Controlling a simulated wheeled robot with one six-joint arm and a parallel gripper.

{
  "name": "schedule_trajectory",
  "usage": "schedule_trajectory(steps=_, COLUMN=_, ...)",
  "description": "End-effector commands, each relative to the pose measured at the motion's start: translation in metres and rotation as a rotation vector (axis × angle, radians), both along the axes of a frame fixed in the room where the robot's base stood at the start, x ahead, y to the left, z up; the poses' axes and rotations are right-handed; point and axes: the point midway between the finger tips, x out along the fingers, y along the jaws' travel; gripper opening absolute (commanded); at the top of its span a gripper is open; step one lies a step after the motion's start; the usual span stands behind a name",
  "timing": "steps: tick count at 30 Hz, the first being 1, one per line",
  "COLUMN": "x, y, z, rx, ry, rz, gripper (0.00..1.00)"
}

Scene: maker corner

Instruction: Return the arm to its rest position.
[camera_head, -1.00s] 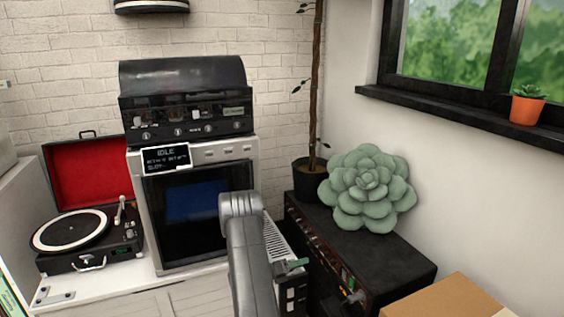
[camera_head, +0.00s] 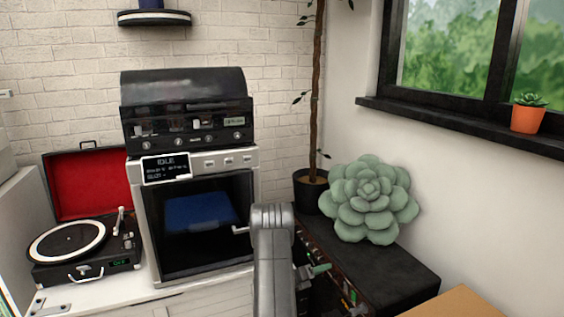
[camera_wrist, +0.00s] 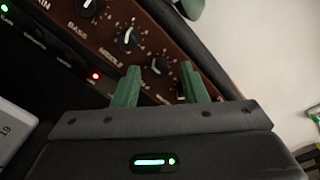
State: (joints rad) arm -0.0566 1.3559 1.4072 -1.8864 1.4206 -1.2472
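My arm rises from the bottom middle of the head view, its grey elbow in front of the machine with the dark window. The green fingers of my gripper (camera_head: 317,270) show just right of the arm, close to the front of the black amplifier (camera_head: 392,278).
The white machine (camera_head: 240,160) with an "IDLE" display stands left of the arm, a blue block (camera_head: 198,212) visible inside. A record player (camera_head: 75,250) stands at left. A green succulent cushion (camera_head: 370,198) and a potted plant (camera_head: 312,195) stand on the amplifier. A cardboard box (camera_head: 455,303) is at lower right.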

Motion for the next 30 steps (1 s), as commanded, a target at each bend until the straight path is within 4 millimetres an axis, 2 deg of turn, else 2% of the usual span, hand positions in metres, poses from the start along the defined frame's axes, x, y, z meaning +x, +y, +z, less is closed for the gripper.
schedule_trajectory(steps=7, x=-0.008, y=0.023, z=0.002, rx=-0.003, ry=0.011, rz=0.004, gripper=0.39)
schedule_trajectory(steps=18, x=-0.037, y=0.09, z=0.003, rx=-0.003, ry=0.01, rz=0.005, gripper=0.39)
schedule_trajectory(steps=26, x=-0.055, y=0.13, z=0.004, rx=-0.004, ry=0.01, rz=0.005, gripper=0.39)
schedule_trajectory(steps=30, x=-0.045, y=0.103, z=0.001, rx=-0.003, ry=0.008, rz=-0.003, gripper=0.39)
